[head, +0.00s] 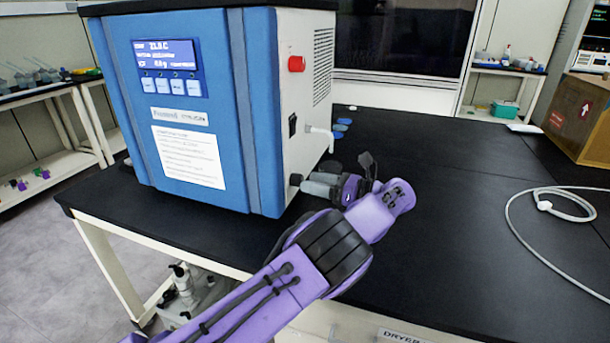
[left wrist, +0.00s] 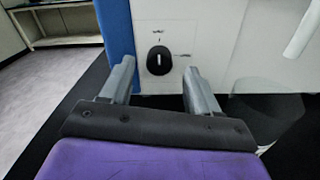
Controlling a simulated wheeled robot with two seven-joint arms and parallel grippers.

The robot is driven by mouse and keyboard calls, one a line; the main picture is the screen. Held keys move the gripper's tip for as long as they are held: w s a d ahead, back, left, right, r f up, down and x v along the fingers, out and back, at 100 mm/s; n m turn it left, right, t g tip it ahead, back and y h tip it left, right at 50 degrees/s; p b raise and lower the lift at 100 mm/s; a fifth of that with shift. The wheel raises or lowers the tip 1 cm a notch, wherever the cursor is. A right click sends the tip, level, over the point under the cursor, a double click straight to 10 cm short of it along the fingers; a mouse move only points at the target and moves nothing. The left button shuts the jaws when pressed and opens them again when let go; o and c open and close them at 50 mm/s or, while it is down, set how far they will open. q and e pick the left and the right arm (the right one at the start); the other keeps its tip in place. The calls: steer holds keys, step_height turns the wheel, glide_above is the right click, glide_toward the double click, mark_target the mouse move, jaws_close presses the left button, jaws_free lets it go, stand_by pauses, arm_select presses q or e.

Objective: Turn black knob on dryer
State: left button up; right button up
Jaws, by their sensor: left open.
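The freeze dryer (head: 215,150) is a blue-fronted box with a white side panel, standing on the black bench. Its black knob (head: 295,180) sits low on the side panel, and it shows face-on in the left wrist view (left wrist: 159,60) with a white mark pointing upright and small labels around it. My left gripper (head: 312,186) is open and faces the side panel at knob height. In the left wrist view its two grey fingers (left wrist: 159,70) stand on either side of the knob, with gaps. I cannot tell how far the fingertips are from the panel. My right gripper is not in view.
A white spout (head: 322,135) juts from the panel above my left gripper. A black switch (head: 292,125) and a red button (head: 296,64) are higher up. A coiled white hose (head: 560,205) lies at right. The bench between is clear.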

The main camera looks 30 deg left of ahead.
mark_target(296, 180)
arm_select(q)
steer(key=x, duration=0.3)
steer(key=shift+c, duration=0.2)
steer(key=c, duration=1)
